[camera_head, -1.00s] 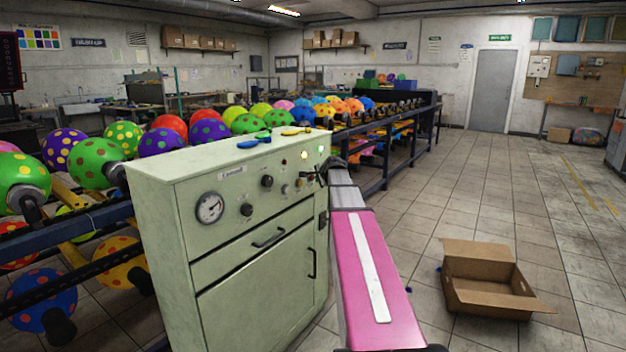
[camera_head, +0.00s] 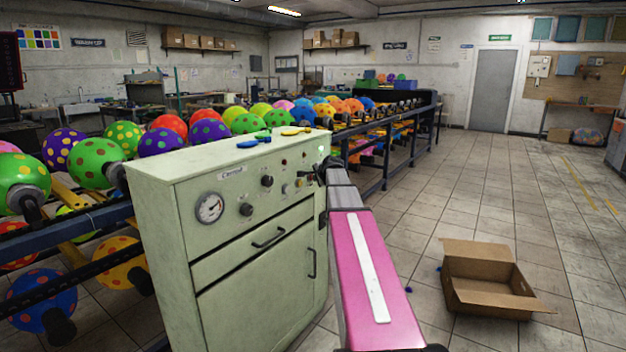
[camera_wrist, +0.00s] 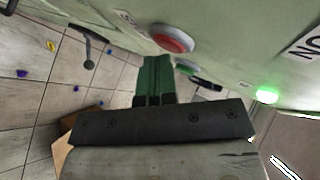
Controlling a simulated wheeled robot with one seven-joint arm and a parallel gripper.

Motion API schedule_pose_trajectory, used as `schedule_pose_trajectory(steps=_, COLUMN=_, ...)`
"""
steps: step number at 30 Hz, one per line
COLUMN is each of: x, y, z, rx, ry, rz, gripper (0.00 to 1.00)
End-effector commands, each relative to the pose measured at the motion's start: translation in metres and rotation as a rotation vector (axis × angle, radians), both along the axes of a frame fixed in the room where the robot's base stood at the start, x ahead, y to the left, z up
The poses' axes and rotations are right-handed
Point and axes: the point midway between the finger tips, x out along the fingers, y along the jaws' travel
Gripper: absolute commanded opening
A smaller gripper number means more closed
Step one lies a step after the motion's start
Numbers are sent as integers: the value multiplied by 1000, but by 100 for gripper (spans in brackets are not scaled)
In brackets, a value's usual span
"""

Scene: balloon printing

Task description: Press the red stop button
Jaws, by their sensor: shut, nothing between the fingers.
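The red button (camera_wrist: 173,38) shows at the top of the wrist view, round with a pale rim, on the pale green panel. My gripper (camera_wrist: 156,62) is shut and empty, its green fingers pointing toward the panel just below the button in the picture. I cannot tell whether the fingertips touch anything. In the head view my gripper (camera_head: 312,176) is at the right end of the control cabinet's front (camera_head: 240,225). Which small red spot there is the stop button cannot be told.
A green lamp (camera_wrist: 267,95) glows on the panel. The cabinet carries a dial gauge (camera_head: 210,207) and black knobs. Spotted balloons (camera_head: 95,160) line a rack behind it.

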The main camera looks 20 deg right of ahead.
Motion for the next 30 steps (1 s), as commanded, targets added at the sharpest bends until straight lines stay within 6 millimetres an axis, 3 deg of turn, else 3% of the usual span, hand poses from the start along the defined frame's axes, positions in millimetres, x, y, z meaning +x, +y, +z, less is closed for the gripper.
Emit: schedule_pose_trajectory(steps=30, x=-22, y=-17, z=0, rx=1, ry=0, rz=-1, gripper=0)
